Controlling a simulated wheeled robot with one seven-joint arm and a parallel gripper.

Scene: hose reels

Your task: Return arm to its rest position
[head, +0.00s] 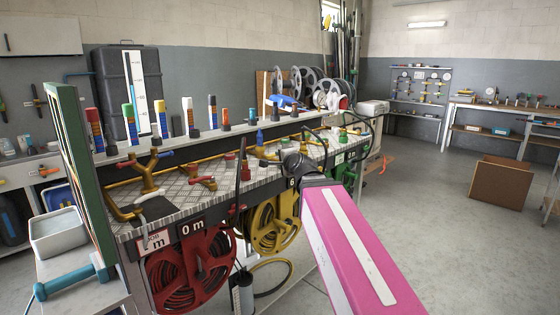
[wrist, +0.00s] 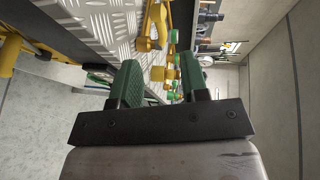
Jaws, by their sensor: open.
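My arm shows in the head view as a pink link (head: 350,250) with a white stripe. It reaches from the lower right toward the bench. My gripper (wrist: 160,62) is open in the wrist view, with its two green finger pads apart. I see nothing held between them; yellow and green fittings show beyond the gap. In the head view the dark wrist end (head: 300,165) is near the bench's front edge, and the fingers cannot be made out clearly there.
The metal-topped bench (head: 205,185) carries yellow pipes and valves (head: 147,172). A red hose reel (head: 190,270) and a yellow hose reel (head: 270,228) hang below its front. A brown box (head: 500,182) stands on the floor at right. The grey floor (head: 430,210) between is clear.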

